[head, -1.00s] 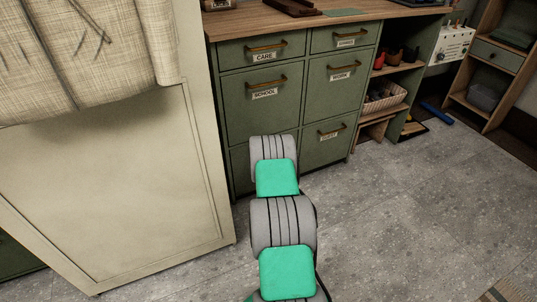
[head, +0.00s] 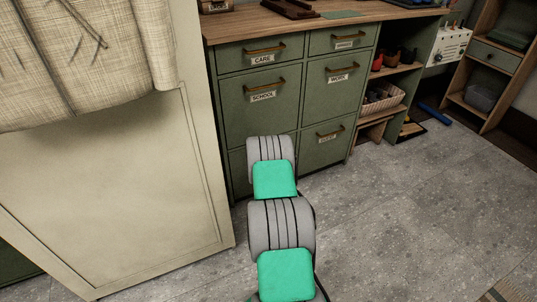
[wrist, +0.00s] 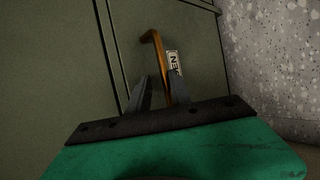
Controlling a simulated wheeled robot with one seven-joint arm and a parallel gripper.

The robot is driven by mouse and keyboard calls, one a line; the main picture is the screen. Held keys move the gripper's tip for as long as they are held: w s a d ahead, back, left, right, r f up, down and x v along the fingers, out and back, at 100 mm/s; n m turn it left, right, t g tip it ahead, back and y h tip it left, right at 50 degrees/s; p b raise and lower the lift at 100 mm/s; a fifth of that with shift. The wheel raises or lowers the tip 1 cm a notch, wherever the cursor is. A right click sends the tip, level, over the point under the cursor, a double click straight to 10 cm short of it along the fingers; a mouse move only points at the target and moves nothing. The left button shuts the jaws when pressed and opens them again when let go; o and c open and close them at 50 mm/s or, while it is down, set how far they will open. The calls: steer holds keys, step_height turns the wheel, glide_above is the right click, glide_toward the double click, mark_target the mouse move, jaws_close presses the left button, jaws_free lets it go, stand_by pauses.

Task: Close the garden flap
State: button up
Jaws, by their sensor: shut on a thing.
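My gripper (wrist: 160,92) shows in the wrist view, its two dark fingers shut on a brass handle (wrist: 153,48) on a green panel (wrist: 136,28). A white label (wrist: 174,62) beside the handle is mostly covered by a finger, with only a few letters showing. In the head view, the lower-left green front (head: 239,172) of the cabinet is largely hidden behind my arm. Its handle, its label and my gripper are out of sight there. I cannot tell how far that front stands open.
The green cabinet (head: 232,112) has other labelled fronts, CARE, SCHOOL, WORK and GUEST, which look shut. A large cream panel (head: 110,190) with cloth (head: 80,60) above stands close on the left. Open shelves (head: 385,98) are at right. The grey floor (head: 410,220) at right is clear.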

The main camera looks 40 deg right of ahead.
steer(key=p+v, duration=0.2)
steer(key=v, duration=0.5)
steer(key=shift+s+p, duration=0.2)
steer(key=shift+p, duration=0.1)
steer(key=shift+r, duration=0.1)
